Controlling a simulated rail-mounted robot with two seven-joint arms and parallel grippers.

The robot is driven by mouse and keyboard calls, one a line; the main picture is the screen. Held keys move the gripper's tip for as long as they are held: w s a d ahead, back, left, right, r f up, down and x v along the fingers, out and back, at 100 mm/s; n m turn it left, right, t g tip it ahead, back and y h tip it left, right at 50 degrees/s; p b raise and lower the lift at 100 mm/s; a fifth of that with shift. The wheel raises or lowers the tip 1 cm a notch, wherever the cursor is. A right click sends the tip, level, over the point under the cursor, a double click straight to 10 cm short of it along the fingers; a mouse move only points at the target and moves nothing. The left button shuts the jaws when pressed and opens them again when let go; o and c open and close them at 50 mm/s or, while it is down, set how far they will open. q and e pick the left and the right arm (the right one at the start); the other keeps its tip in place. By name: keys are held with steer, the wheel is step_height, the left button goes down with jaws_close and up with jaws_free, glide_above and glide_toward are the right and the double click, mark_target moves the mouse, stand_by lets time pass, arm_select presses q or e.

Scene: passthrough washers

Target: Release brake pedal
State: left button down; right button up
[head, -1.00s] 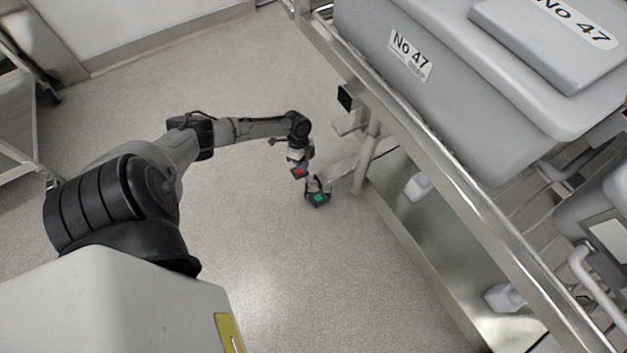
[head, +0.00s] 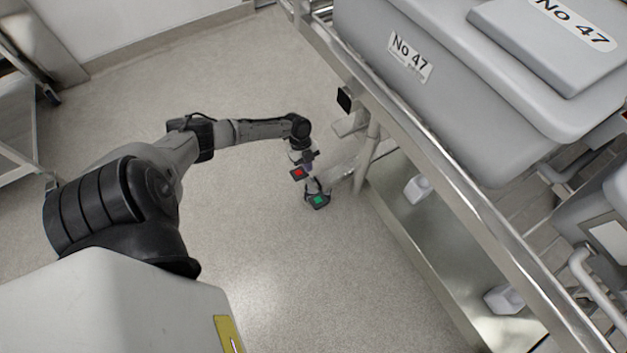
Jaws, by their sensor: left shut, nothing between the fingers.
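The red pedal pad (head: 299,173) and the green pedal pad (head: 318,201) sit low by the floor at the cart's near left corner. The green one is at the caster, nearer to me than the red one. My left arm reaches in from the left and bends down at the wrist. My left gripper (head: 307,162) is shut and empty, close above and beside the red pad. Its fingertips are small and partly merge with the pedal parts, so I cannot tell whether they touch. My right gripper is out of view.
The steel cart frame (head: 440,180) carries a grey bin (head: 470,105) labelled No 47. A cart leg (head: 368,160) and a lower steel panel (head: 425,240) stand right of the pedals. Another rack (head: 22,165) is at the far left. The floor (head: 300,270) between is clear.

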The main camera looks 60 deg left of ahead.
arm_select(q)
steer(key=b, duration=0.7)
glide_toward(315, 196)
steer(key=x, duration=0.5)
steer(key=shift+d, duration=0.35)
steer(key=shift+b+x, duration=0.7)
steer(key=shift+x, duration=0.4)
steer(key=shift+a, duration=0.2)
